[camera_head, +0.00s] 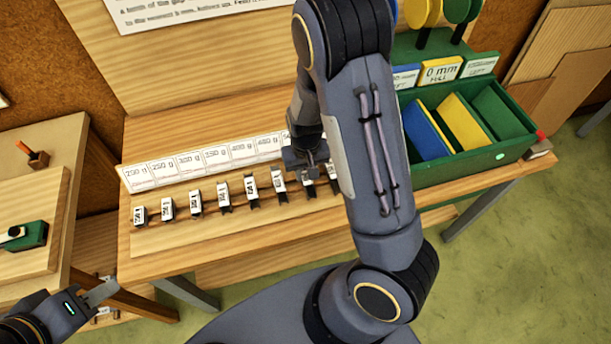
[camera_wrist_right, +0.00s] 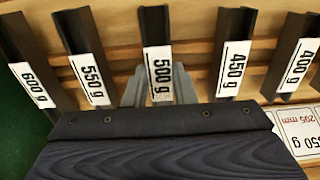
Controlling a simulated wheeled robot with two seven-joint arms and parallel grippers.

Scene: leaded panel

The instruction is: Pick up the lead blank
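A row of dark lead blanks with white weight labels stands along the bench, among them a blank (camera_head: 250,187) in the head view. The right wrist view shows blanks labelled 600 g (camera_wrist_right: 27,70), 550 g (camera_wrist_right: 83,55), 500 g (camera_wrist_right: 155,30), 450 g (camera_wrist_right: 232,45) and 400 g (camera_wrist_right: 297,60). My right gripper (camera_wrist_right: 159,92) has its grey fingers on either side of the 500 g blank; whether they press on it is hidden. In the head view my right gripper (camera_head: 308,168) is at the row's right part, partly behind my arm. My left gripper (camera_head: 100,294) is low at the left, away from the row.
A row of white weight cards (camera_head: 205,162) stands behind the blanks. A green bin (camera_head: 470,165) with blue, yellow and green dividers stands at the right. A side table (camera_head: 35,190) is at the left. Neighbouring blanks stand close on both sides of my right fingers.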

